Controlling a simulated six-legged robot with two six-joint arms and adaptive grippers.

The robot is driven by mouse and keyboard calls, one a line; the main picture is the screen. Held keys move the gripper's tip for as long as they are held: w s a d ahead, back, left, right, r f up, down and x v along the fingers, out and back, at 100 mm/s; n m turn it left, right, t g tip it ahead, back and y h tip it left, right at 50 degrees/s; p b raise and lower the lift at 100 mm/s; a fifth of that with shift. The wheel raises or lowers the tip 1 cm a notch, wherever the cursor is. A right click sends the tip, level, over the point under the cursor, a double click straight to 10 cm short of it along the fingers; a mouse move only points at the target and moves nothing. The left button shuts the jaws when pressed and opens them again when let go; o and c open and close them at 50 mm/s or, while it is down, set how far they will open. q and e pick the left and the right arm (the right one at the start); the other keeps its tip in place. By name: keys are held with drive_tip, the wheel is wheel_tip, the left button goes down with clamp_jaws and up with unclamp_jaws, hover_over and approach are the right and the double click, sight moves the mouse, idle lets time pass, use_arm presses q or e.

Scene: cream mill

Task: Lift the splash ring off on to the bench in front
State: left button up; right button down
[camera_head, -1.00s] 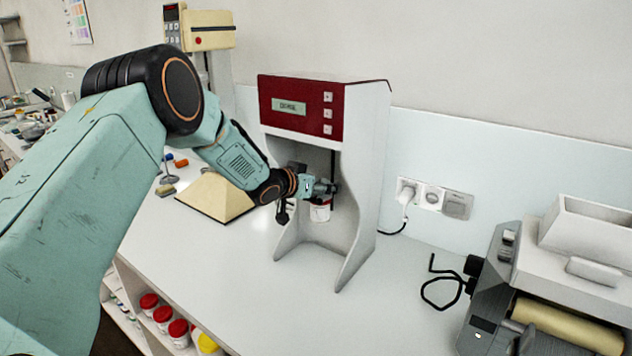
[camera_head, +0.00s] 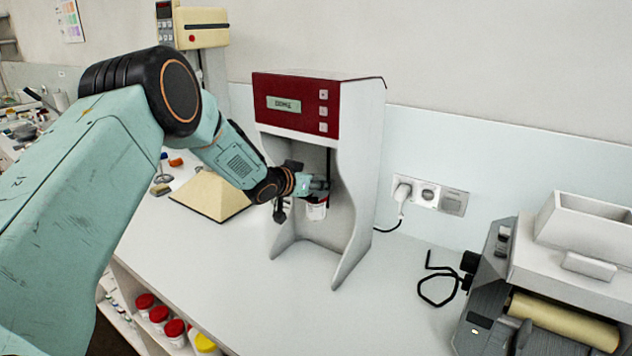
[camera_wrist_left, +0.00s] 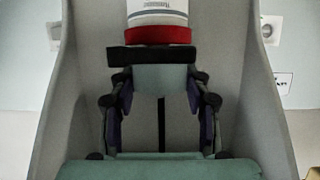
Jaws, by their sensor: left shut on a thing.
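The mixing machine (camera_head: 357,150) has a red front panel (camera_head: 295,104) and an open bay, and stands on the bench (camera_head: 230,280). A white pot with a red band (camera_head: 316,212) is inside the bay. My left gripper (camera_head: 318,186) reaches into the bay from the left, just above the pot. In the left wrist view the pot (camera_wrist_left: 158,17) is at the top, with its red band against a dark flat piece, which I take as the splash ring (camera_wrist_left: 160,55). My left gripper (camera_wrist_left: 160,85) is shut on a pale block joined to it. My right gripper is not in view.
A beige pyramid-shaped object (camera_head: 212,194) stands left of the machine. A roller machine (camera_head: 540,290) with a black cable stands at the right. Sockets with a plug (camera_head: 403,191) are on the wall. The bench in front of the bay is clear.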

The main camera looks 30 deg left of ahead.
use_arm(q)
drive_tip(key=shift+s+r, duration=0.1)
drive_tip(key=shift+s, duration=0.05)
drive_tip(key=shift+w+r+p, duration=0.15)
drive_tip(key=shift+w+p, duration=0.1)
drive_tip(key=shift+p, duration=0.05)
drive_tip(key=shift+r, duration=0.1)
drive_tip(key=shift+s+r, duration=0.2)
drive_tip(key=shift+r, duration=0.15)
drive_tip(key=shift+p, duration=0.35)
drive_tip(key=shift+w+r, duration=0.15)
drive_tip(key=shift+r, duration=0.2)
drive_tip(key=shift+r+p, duration=0.15)
drive_tip(key=shift+p, duration=0.3)
